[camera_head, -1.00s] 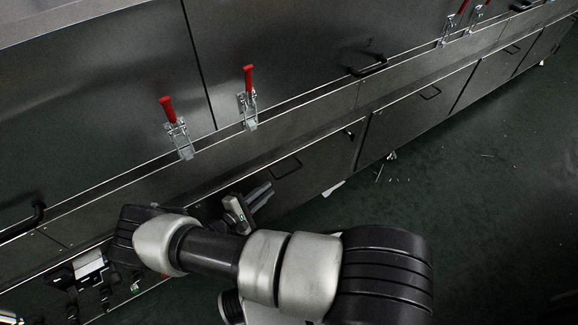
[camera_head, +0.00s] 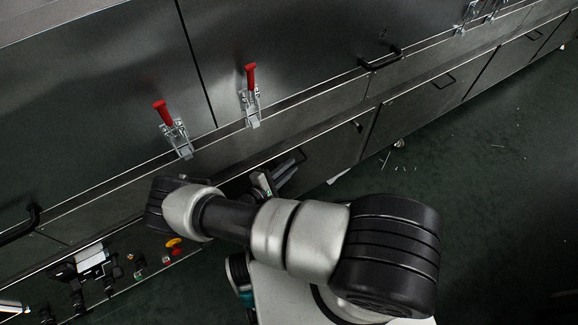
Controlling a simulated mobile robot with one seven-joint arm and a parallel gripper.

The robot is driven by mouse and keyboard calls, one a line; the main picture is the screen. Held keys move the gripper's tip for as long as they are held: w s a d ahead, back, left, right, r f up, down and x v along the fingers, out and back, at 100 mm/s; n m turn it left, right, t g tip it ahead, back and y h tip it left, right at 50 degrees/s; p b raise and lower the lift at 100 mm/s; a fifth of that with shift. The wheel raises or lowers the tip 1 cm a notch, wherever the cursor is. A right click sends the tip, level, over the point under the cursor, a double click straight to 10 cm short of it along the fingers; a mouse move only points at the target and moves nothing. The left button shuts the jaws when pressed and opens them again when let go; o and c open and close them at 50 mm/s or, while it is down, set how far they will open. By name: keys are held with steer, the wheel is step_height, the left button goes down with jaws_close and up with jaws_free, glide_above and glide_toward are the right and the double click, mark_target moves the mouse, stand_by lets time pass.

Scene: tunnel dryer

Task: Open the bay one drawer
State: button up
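A dark lower drawer front (camera_head: 335,148) in the long metal cabinet sits level with its neighbours and looks closed. I cannot read a label that names it bay one. Its bar handle (camera_head: 297,156) is partly hidden by my gripper (camera_head: 290,172). My gripper reaches up and right to the drawer front, with its fingers over or right by the handle. I cannot tell whether they touch it or how far apart they are. My arm hides the lower left of the drawer.
Two red-handled toggle clamps (camera_head: 175,132) (camera_head: 251,95) stand on the upper panels. A black handle (camera_head: 380,58) and another drawer's handle (camera_head: 445,81) lie to the right. A control panel (camera_head: 126,270) with a yellow-and-red button (camera_head: 173,243) is lower left.

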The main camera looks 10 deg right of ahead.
jaws_close()
stand_by(1.3)
